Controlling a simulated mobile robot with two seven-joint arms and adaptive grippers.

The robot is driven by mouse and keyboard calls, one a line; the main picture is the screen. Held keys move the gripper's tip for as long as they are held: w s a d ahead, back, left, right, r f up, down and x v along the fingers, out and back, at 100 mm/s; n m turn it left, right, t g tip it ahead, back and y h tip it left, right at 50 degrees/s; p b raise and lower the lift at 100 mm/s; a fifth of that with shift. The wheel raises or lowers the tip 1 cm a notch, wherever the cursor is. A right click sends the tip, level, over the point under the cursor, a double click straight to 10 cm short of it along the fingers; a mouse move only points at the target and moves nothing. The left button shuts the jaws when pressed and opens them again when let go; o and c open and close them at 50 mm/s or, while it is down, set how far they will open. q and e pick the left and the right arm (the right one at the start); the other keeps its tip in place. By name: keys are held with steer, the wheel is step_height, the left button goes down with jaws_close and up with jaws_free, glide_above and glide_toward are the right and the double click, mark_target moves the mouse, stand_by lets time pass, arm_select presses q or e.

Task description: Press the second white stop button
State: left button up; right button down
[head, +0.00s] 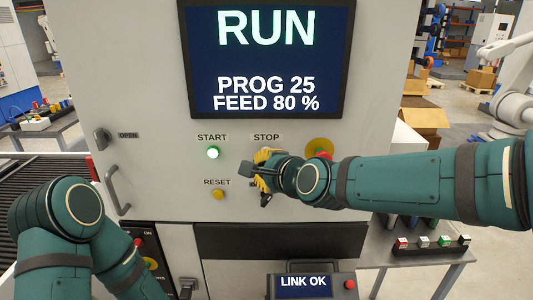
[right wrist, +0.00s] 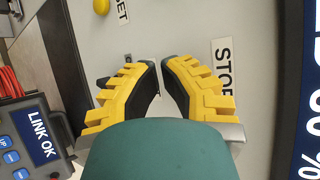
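The STOP label (head: 266,137) is on the machine's front panel, right of the START label; it also shows turned sideways in the right wrist view (right wrist: 222,65). The stop button below it is hidden behind my right gripper (head: 262,170), so its colour cannot be made out. In the right wrist view my right gripper (right wrist: 160,63) has its yellow fingers drawn in, tips close together and nothing between them, in front of the panel beside the STOP label. Contact cannot be made out. My left arm is at the lower left; its gripper is not clearly visible.
The screen (head: 268,60) reads RUN, PROG 25, FEED 80 %. A red button on yellow (head: 319,147) is close above my right wrist. A LINK OK pendant (head: 304,283) stands below.

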stand_by(0.4)
steer(key=shift+w+b, duration=0.3)
steer(key=shift+w, duration=0.15)
steer(key=shift+w, duration=0.45)
stand_by(0.7)
steer(key=shift+s, duration=0.9)
steer(key=s+p, duration=0.1)
steer(key=s, duration=0.4)
steer(key=shift+p, duration=0.35)
